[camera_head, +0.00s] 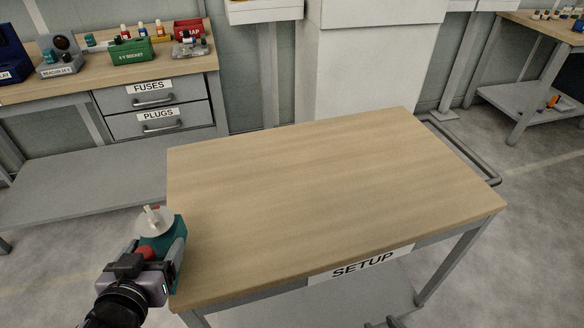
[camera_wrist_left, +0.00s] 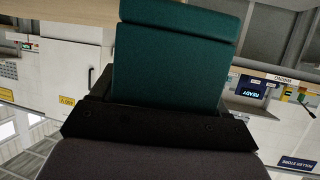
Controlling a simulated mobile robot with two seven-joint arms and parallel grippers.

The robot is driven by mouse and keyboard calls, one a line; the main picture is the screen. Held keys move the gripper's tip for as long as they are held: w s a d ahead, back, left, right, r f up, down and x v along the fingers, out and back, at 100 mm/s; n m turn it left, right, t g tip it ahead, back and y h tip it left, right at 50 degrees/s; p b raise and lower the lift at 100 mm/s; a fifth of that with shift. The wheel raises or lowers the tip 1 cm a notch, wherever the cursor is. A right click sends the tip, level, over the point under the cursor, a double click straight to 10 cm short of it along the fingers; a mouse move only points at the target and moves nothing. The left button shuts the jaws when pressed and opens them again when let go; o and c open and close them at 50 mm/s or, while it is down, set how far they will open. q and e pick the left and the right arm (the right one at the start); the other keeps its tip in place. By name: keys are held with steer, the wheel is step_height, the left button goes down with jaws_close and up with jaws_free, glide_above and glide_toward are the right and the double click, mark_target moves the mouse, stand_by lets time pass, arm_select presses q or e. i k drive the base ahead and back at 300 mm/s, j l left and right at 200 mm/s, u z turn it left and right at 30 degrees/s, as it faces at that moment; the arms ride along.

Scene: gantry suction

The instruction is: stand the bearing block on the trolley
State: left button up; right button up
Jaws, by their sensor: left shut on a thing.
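A teal block (camera_head: 178,252), which I take to be the bearing block, is held by my left gripper (camera_head: 150,260) at the near left corner of the SETUP table. In the left wrist view the teal block (camera_wrist_left: 175,65) fills the middle, against the dark jaws (camera_wrist_left: 155,122). I cannot tell whether it touches the table edge. The wooden-topped table (camera_head: 330,200) labelled SETUP has a bare top, a lower shelf and a tubular rail at its right; it may be the trolley. My right gripper is not in view.
A bench (camera_head: 90,78) at the back left holds a green socket box (camera_head: 130,50), a red box (camera_head: 188,31) and a grey beacon unit (camera_head: 62,58), above FUSES and PLUGS drawers. A white cabinet (camera_head: 365,60) stands behind the table. Another bench (camera_head: 550,28) is at the far right.

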mark_target(330, 181)
steer(key=i+l, duration=0.1)
steer(key=l, duration=0.3)
steer(key=i+l, duration=0.1)
steer(key=l, duration=0.35)
steer(key=i+l, duration=0.1)
steer(key=l, duration=0.3)
steer(key=i+l+z, duration=0.1)
steer(key=l, duration=0.3)
